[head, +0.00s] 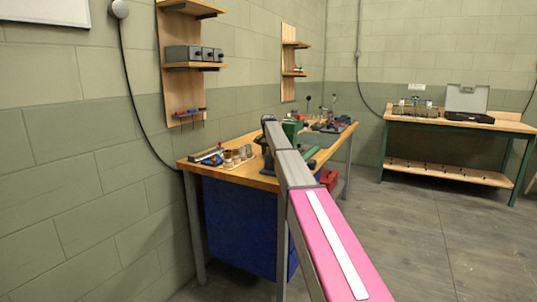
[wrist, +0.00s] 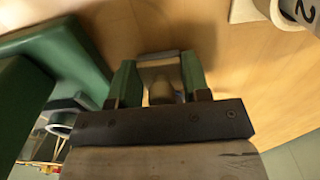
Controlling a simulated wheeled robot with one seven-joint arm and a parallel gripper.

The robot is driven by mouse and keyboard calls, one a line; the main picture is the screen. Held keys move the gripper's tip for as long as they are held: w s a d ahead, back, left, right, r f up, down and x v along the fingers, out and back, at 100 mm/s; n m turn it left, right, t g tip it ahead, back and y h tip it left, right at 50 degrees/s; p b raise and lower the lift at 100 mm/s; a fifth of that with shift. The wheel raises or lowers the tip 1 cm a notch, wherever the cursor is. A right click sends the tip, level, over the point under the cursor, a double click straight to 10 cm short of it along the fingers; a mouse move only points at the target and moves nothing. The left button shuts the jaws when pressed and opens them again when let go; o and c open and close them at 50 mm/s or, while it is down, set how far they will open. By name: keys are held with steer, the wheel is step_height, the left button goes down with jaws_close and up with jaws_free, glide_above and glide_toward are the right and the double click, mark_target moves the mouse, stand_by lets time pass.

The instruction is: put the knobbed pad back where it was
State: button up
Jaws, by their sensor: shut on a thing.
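My gripper (wrist: 161,84) shows in the wrist view, its two green fingers shut on a small tan knob-like piece. I take this piece to be the knobbed pad (wrist: 161,94); its shape is only partly visible between the fingers. A grey edge lies just beyond it. The wooden tabletop lies behind the fingers, and I cannot tell whether the piece touches it. In the head view my arm reaches over the workbench (head: 230,170), and the fingers and the pad cannot be made out there.
A large green machine part (wrist: 70,55) stands close on the left in the wrist view. A white cylinder marked 2 (wrist: 272,10) is at upper right. A second bench (head: 460,124) stands at the back right.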

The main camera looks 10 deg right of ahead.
mark_target(268, 149)
steer(key=shift+f, duration=0.15)
steer(key=o, duration=1.1)
steer(key=shift+o, duration=0.2)
step_height(268, 149, up, 12)
steer(key=shift+r, duration=0.1)
